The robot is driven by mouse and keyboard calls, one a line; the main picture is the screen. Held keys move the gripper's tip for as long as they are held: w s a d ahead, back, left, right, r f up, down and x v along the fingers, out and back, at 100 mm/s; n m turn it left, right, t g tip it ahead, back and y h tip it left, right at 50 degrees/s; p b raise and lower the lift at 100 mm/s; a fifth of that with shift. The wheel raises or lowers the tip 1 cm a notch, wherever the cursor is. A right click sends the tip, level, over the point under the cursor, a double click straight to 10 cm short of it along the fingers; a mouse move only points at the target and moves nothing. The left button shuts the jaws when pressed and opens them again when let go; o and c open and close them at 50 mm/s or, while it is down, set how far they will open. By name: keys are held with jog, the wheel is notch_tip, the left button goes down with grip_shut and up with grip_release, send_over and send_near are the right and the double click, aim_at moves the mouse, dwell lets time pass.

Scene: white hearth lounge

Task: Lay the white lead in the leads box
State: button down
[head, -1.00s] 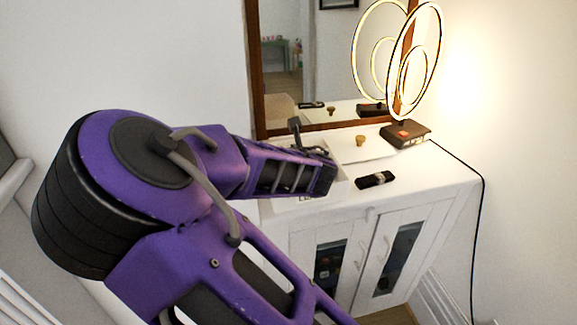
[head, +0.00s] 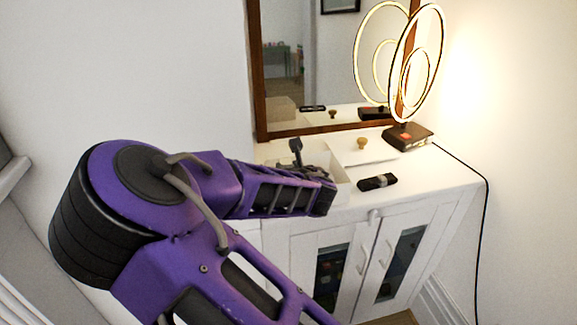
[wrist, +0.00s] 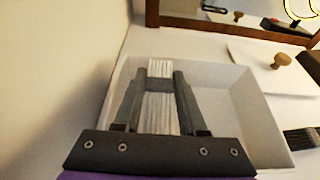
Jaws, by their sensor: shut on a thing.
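The white lead (wrist: 160,68) is a pale bundle of strands between the two grey fingers of my gripper (wrist: 160,85) in the wrist view. My gripper is shut on it. The leads box (wrist: 252,112) is an open white box around and below the fingers in that view. Whether the lead touches the box floor I cannot tell. In the head view the box (head: 343,192) stands on the white cabinet, partly hidden by my arm, and the lead is hidden.
A white lid with a wooden knob (head: 362,144) lies beside the box. A black bundle (head: 377,182) lies on the cabinet top (head: 425,170). A ring lamp (head: 408,135) stands at the back right. A framed mirror (head: 262,100) rises behind the box.

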jog(key=shift+c, duration=2.3)
grip_release()
jog(key=shift+r, duration=0.1)
jog(key=shift+r, duration=0.3)
jog(key=p+v, duration=0.3)
jog(key=v, duration=0.9)
jog(key=shift+r, duration=0.25)
